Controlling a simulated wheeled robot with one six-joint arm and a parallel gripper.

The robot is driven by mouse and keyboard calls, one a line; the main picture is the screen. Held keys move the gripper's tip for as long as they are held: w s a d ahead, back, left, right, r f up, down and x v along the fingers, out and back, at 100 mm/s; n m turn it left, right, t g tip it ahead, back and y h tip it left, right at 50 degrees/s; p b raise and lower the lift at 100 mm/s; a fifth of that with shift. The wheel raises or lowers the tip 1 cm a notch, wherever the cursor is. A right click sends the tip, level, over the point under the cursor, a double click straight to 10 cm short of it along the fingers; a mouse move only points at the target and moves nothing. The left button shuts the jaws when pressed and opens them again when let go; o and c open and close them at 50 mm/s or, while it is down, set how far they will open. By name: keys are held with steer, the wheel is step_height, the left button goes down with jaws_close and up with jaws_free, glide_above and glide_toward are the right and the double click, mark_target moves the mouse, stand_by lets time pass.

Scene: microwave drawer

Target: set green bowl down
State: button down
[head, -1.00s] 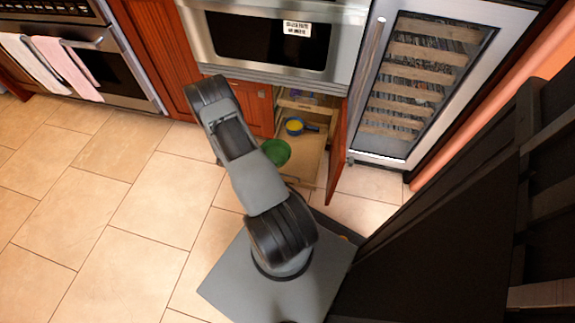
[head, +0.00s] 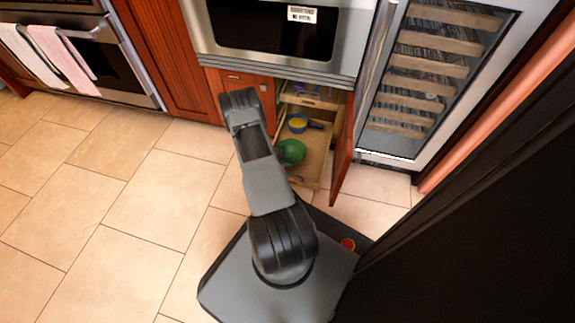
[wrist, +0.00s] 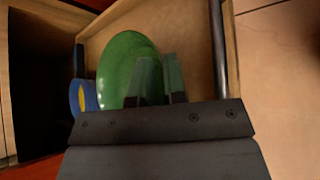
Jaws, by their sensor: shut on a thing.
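The green bowl (head: 291,152) is at the front part of the pulled-out wooden drawer (head: 309,168) under the microwave. In the wrist view the bowl (wrist: 122,62) looks tilted, its wide round side facing me. My gripper (wrist: 160,75) is shut on the bowl's edge, with its two fingers close together. The bowl is over the drawer floor; I cannot tell whether it touches it. In the head view my arm hides the gripper.
A blue pan with yellow inside (head: 298,125) sits deeper in the drawer; it also shows left of the bowl in the wrist view (wrist: 88,98). An open red cabinet door (head: 342,150) stands right of the drawer. The tiled floor at left is clear.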

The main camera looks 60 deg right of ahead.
steer(key=shift+f, duration=0.3)
steer(key=c, duration=1.2)
jaws_free()
steer(key=shift+o, duration=0.2)
steer(key=p+v, duration=0.5)
steer(key=v, duration=0.7)
steer(key=w+a+r+t+y, duration=0.1)
steer(key=w+a+r+t, duration=0.1)
steer(key=a+r, duration=0.35)
steer(key=w+a+r+m+t+y, duration=0.1)
steer(key=a+r, duration=0.2)
steer(key=r, duration=0.6)
steer(key=w+a+r+t+y, duration=0.15)
steer(key=a+r, duration=0.25)
steer(key=r, duration=0.4)
steer(key=s+a+r+t+y, duration=0.2)
steer(key=s+a+r+t, duration=0.1)
steer(key=a+r, duration=0.3)
steer(key=s+a+r+t+y, duration=0.2)
steer(key=s+a+r+t, duration=0.2)
steer(key=a, duration=0.6)
step_height(320, 180, up, 3)
steer(key=s, duration=0.2)
steer(key=shift+s+a, duration=0.25)
steer(key=shift+s, duration=0.05)
